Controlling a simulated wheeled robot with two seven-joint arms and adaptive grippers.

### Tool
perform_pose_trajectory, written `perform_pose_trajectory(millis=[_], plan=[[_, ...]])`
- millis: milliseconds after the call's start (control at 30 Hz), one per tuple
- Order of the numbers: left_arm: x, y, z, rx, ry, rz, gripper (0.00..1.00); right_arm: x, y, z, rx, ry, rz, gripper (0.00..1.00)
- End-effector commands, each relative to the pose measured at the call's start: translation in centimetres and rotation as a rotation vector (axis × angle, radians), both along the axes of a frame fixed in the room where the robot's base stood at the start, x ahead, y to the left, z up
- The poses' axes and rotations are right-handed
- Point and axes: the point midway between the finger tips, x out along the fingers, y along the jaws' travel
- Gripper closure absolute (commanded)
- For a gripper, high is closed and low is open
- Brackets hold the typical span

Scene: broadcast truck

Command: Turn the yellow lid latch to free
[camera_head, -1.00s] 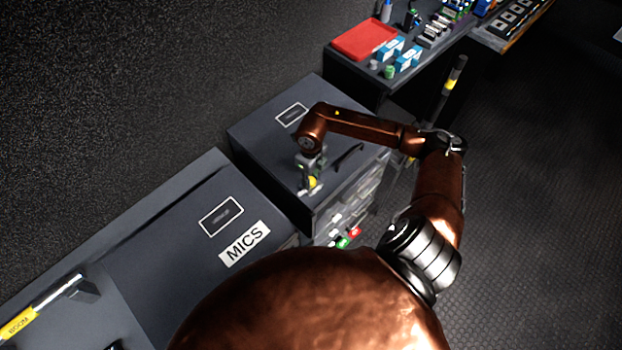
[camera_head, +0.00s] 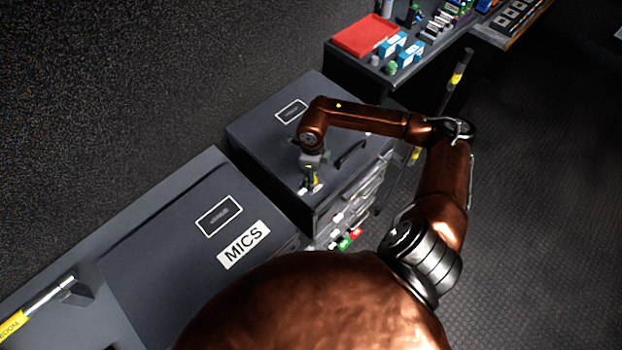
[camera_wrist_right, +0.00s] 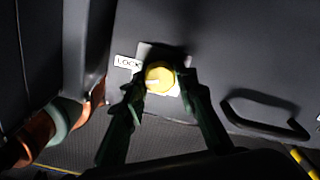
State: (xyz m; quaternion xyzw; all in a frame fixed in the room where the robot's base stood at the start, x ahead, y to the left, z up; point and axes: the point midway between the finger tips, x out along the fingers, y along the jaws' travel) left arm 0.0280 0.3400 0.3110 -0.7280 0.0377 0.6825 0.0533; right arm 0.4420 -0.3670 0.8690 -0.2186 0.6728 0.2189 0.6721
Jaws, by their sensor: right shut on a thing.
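The yellow lid latch (camera_wrist_right: 159,77) is a round knob with a pale pointer mark that points left, towards the LOCK label (camera_wrist_right: 127,63). It sits on the dark lid (camera_head: 275,123) of the far case. My right gripper (camera_wrist_right: 159,88) is shut on the latch, one finger on each side, in the right wrist view. In the head view my right gripper (camera_head: 311,181) reaches down onto the lid's near edge, and only a bit of yellow shows there. A second pale label beside the knob is mostly hidden by the fingers. My left gripper is not in view.
A black handle (camera_wrist_right: 265,114) stands on the lid to the right of the latch. The MICS case (camera_head: 170,255) lies at the near left. A red tray (camera_head: 364,36) and small boxes stand on the shelf behind. Open floor (camera_head: 545,200) lies to the right.

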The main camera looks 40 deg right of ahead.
Motion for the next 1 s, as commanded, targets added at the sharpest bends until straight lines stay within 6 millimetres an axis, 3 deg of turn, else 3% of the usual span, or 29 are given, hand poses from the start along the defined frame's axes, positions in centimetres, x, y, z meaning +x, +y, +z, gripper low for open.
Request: perform_pose_trajectory(millis=[500, 1000], plan=[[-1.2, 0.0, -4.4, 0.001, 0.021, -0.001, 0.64, 0.1, -0.1, -0.3, -0.002, -0.002, 0.492, 0.97], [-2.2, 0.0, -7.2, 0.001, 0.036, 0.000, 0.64, 0.1, 0.0, -0.1, -0.001, -0.001, 0.912, 0.97]])
